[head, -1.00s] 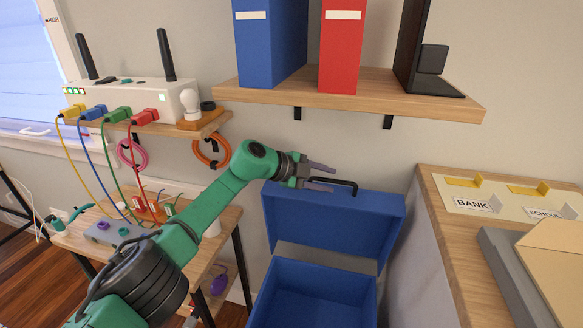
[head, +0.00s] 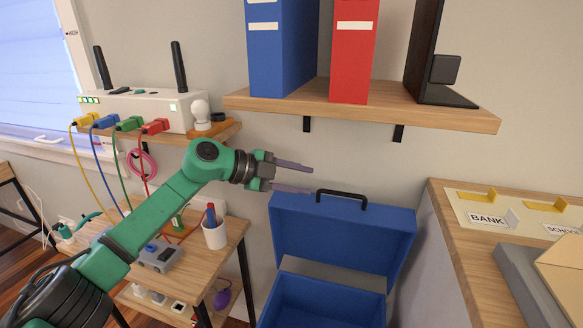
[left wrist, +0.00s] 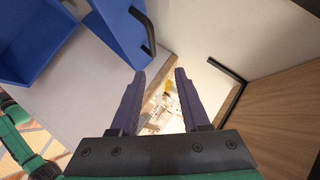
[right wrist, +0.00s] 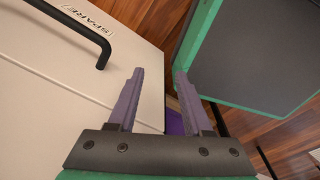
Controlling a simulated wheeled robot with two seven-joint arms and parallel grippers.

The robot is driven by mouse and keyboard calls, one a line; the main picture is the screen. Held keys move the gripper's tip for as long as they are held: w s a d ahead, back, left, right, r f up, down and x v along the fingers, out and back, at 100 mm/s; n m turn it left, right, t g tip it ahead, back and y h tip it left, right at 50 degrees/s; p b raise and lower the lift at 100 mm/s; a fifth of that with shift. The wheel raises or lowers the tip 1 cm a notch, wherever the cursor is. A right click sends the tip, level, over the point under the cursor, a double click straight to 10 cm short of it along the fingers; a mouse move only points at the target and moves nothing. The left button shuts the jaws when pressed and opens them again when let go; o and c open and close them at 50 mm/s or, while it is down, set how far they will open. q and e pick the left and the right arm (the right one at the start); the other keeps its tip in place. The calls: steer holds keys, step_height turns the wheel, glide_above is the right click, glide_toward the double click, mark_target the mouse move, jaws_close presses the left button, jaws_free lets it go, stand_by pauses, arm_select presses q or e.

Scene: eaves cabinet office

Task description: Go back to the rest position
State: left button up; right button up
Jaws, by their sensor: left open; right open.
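My left gripper (head: 300,178) is open and empty in the head view, up and to the left of the black handle of the blue case (head: 345,230). The case lid stands raised, and the gripper looks apart from it. In the left wrist view the open left fingers (left wrist: 158,100) have nothing between them, and the blue case (left wrist: 115,35) shows at upper left. My right gripper (right wrist: 160,100) is open and empty in its wrist view, over a pale surface with a black handle (right wrist: 85,35) and a label reading SPARE. The right arm is not in the head view.
A wooden shelf (head: 370,110) with a blue binder (head: 268,50) and a red binder (head: 352,55) hangs above the case. A white router (head: 140,110) with coloured cables sits at left. A small table (head: 225,240) holds a pen cup (head: 215,233). A wooden counter (head: 470,245) is at right.

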arm_select(q)
steer(key=s+d+r+n+t+h, duration=0.1)
steer(key=d+r+n+t+h, duration=0.1)
steer(key=d+n+t+h, duration=0.15)
steer(key=w+a+f+n+t+y, duration=0.1)
steer(key=a+f+n+t+y, duration=0.35)
steer(key=a+n, duration=0.3)
steer(key=a+f+n+t+y, duration=0.3)
steer(key=a+n+t+y, duration=0.3)
steer(key=n, duration=0.2)
steer(key=s+a+f+n+g+y, duration=0.45)
steer(key=a+f, duration=0.45)
steer(key=f, duration=0.3)
steer(key=s+a+f+g, duration=0.45)
steer(key=s+f, duration=0.25)
steer(key=s, duration=0.5)
steer(key=s+a+f+g, duration=0.3)
steer(key=s+f+g, duration=0.35)
steer(key=s, duration=0.55)
step_height(320, 180, down, 22)
steer(key=s, duration=0.3)
steer(key=s+a+f+g+y+p, duration=0.1)
steer(key=s+a+f+g, duration=0.1)
steer(key=s+f, duration=1.2)
steer(key=s, duration=0.2)
steer(key=shift+s+a+f+p, duration=0.3)
steer(key=shift+s+f+p, duration=0.05)
steer(key=shift+s+f, duration=0.05)
